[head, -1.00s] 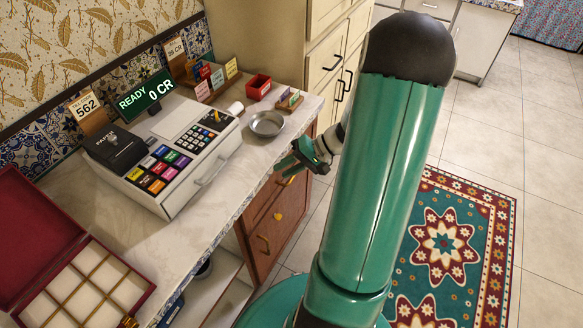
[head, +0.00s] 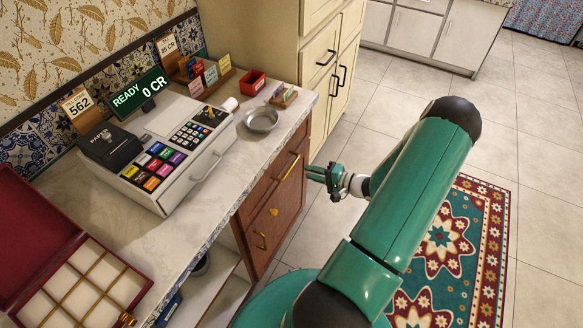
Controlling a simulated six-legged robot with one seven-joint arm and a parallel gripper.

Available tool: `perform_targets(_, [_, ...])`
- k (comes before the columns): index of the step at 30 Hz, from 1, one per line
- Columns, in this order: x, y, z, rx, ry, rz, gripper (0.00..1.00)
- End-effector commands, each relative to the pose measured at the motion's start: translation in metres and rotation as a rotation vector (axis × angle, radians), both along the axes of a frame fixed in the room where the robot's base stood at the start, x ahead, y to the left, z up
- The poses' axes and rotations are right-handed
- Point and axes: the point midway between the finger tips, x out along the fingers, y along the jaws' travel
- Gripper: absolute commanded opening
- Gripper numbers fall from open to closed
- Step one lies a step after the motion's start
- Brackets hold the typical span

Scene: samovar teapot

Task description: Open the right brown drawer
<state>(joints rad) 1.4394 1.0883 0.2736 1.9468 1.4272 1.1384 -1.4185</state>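The brown drawer (head: 268,190) is the top front of a brown wooden cabinet under the right part of the counter. Its front is flush and shut, with a long brass handle (head: 288,166). My gripper (head: 309,173) is to the right of this handle, in front of the cabinet, with its fingers pointing left toward the drawer. The fingers look parted and nothing shows between them. The gripper appears apart from the handle, though the exact distance is hard to judge.
Below the drawer are a brass knob (head: 273,212) and another brass handle (head: 260,240). The counter (head: 185,215) holds a cash register (head: 165,165), a metal bowl (head: 261,120) and a red box (head: 251,83). A cream cabinet (head: 330,75) stands behind.

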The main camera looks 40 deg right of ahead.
Motion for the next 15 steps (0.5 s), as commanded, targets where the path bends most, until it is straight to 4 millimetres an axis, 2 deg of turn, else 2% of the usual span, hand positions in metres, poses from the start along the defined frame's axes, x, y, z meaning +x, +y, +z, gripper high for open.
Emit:
perform_targets(9, [0.057,0.022,-0.013,0.002,0.001,0.004,0.26])
perform_targets(15, [0.075,0.027,-0.017,0.000,0.001,0.002,0.26])
